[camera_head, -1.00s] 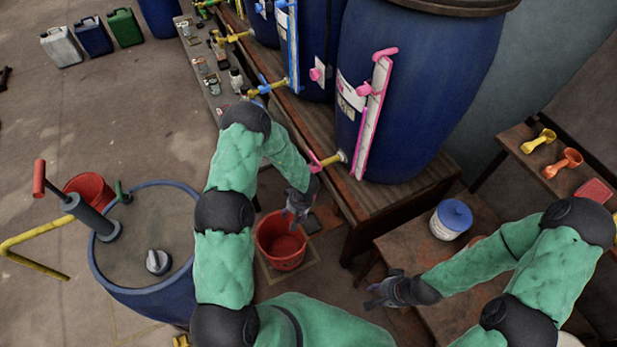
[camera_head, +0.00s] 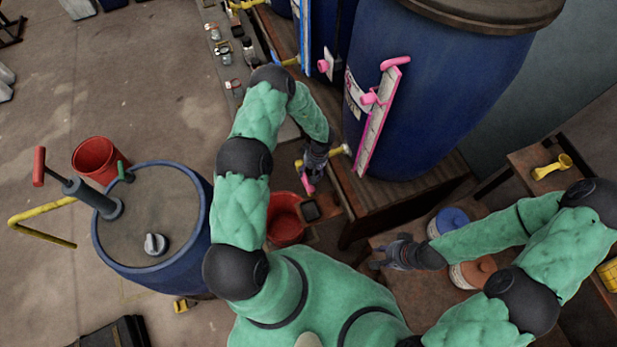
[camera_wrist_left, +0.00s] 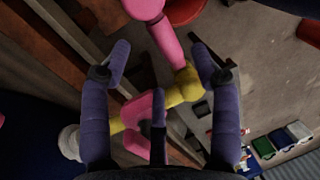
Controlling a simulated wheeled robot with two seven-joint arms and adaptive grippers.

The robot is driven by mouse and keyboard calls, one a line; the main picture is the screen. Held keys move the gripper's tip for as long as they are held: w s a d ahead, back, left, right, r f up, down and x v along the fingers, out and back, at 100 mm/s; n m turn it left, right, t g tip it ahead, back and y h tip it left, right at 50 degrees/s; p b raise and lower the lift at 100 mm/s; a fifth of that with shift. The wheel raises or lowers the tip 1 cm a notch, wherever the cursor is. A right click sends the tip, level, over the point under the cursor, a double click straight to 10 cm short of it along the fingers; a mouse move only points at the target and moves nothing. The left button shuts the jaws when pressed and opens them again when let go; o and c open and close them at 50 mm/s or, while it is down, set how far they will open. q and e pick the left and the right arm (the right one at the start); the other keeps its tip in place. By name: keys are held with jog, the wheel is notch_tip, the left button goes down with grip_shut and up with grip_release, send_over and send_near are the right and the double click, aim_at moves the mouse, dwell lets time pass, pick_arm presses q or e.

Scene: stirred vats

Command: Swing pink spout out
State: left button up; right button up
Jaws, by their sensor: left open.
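The pink spout (camera_head: 308,184) hangs at the outer end of a yellow tap (camera_head: 340,150) low on the large blue vat (camera_head: 440,85). In the left wrist view the pink spout (camera_wrist_left: 165,38) runs up from the yellow elbow (camera_wrist_left: 186,86), and a pink tap handle (camera_wrist_left: 138,108) sits nearer the vat. My left gripper (camera_wrist_left: 160,62) is open, with the spout and yellow elbow showing between its spread fingers; I cannot tell whether they touch. In the head view my left gripper (camera_head: 315,165) partly hides the tap. My right gripper (camera_head: 378,257) is open and empty, low at the right.
A red bucket (camera_head: 284,222) stands on the floor below the tap. A wooden bench (camera_head: 400,200) carries the vat, which has a pink-trimmed level gauge (camera_head: 380,120). A blue drum (camera_head: 150,215) with a pump stands left.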

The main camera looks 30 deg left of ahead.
aim_at(306, 182)
pick_arm(q)
jog(key=f, duration=0.5)
jog(key=shift+s+a+f, duration=0.35)
jog(key=shift+s+f, duration=0.05)
